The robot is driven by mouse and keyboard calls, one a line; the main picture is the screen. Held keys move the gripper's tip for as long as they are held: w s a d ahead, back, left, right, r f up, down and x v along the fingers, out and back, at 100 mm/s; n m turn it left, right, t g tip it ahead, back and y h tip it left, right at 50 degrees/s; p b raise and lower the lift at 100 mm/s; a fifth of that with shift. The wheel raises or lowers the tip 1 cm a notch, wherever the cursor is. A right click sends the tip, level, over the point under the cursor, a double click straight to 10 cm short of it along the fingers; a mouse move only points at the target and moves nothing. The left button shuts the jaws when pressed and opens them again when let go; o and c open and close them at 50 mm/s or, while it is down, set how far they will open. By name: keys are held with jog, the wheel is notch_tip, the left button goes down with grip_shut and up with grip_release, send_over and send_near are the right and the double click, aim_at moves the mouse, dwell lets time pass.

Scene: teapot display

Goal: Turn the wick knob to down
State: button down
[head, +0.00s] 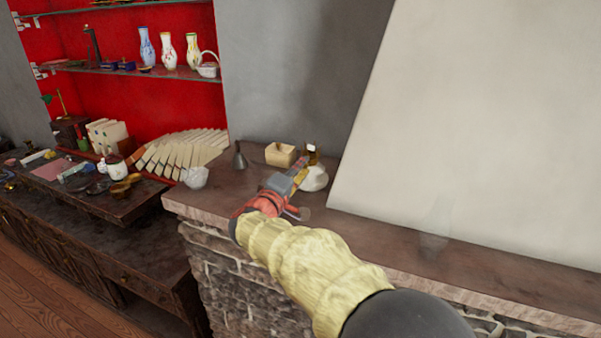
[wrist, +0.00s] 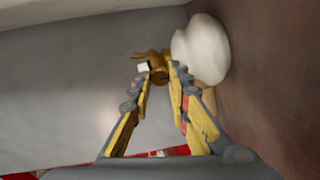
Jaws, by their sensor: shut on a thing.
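A lamp with a white rounded body (head: 316,180) and a brass top (head: 312,158) stands on the stone ledge. In the wrist view the white body (wrist: 201,50) is right of the brass part (wrist: 150,57). A small white block (wrist: 143,66) shows by the left fingertip. The knob's turn angle cannot be made out.
On the ledge (head: 460,260), a wooden box (head: 281,154), a dark funnel-like vessel (head: 239,157) and a pale glass bowl (head: 195,177) stand near the lamp. A large pale slanted panel (head: 480,130) rises behind the ledge. A cluttered dark cabinet (head: 95,215) stands at left.

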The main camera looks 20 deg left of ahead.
jog(key=n, duration=0.4)
jog(key=shift+f+n, duration=0.1)
jog(key=shift+n, duration=0.3)
jog(key=n+p, duration=0.1)
jog(key=n, duration=0.3)
jog(key=shift+n+p, duration=0.3)
jog(key=shift+p, duration=0.1)
jog(key=n+p, duration=0.3)
jog(key=n, duration=0.1)
jog(key=shift+n, duration=0.3)
jog(key=n+p, duration=0.4)
jog(key=n, duration=0.1)
jog(key=shift+d, duration=0.1)
jog(key=n+p, duration=0.5)
jog(key=shift+d+f+n, duration=0.1)
jog(key=shift+n, duration=0.3)
jog(key=n+p, duration=0.4)
jog(key=p, duration=0.1)
jog(key=shift+s, duration=0.1)
jog(key=n+p, duration=0.4)
jog(key=n, duration=0.1)
jog(key=shift+d, duration=0.1)
jog(key=n+p, duration=0.4)
jog(key=n, duration=0.1)
jog(key=shift+n, duration=0.3)
